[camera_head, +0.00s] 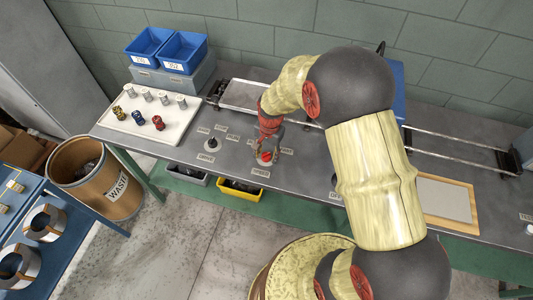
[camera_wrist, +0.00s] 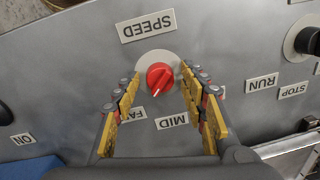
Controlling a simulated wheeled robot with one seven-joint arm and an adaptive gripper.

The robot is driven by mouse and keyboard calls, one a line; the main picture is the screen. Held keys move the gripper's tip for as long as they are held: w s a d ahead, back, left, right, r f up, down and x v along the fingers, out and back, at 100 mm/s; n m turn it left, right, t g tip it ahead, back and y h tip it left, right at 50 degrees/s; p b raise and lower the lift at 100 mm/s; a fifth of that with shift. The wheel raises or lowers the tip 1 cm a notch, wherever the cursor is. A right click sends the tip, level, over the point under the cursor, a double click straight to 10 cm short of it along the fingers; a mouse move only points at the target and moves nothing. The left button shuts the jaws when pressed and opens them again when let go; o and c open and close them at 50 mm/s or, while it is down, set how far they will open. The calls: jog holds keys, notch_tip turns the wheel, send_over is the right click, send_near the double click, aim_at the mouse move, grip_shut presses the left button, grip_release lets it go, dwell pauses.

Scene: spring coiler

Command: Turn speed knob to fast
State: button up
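The red speed knob (camera_wrist: 160,78) sits on a round white base on the grey panel, with the SPEED label (camera_wrist: 147,26) beside it. Its white pointer line points down and slightly left in the wrist view, between the partly hidden FAST label (camera_wrist: 128,114) and the MID label (camera_wrist: 172,122). My gripper (camera_wrist: 159,82) is open, with one yellow-padded finger on each side of the knob and visible gaps between. In the head view my gripper (camera_head: 268,145) reaches down over the knob (camera_head: 265,157).
A black RUN/STOP control (camera_wrist: 308,40) is right of the knob in the wrist view. Another black knob (camera_head: 212,143) stands left on the bench in the head view. A white tray with springs (camera_head: 150,128), blue bins (camera_head: 183,51) and a waste drum (camera_head: 110,190) are further left.

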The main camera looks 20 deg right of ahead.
aim_at(269, 156)
jog(key=c, duration=1)
jog(key=shift+n+p, duration=0.3)
jog(key=shift+n, duration=0.3)
jog(key=o, duration=1.2)
jog(key=shift+c, duration=0.2)
jog(key=shift+r, duration=0.1)
notch_tip(269, 156, up, 12)
jog(key=shift+s+d, duration=0.25)
jog(key=shift+d, duration=0.05)
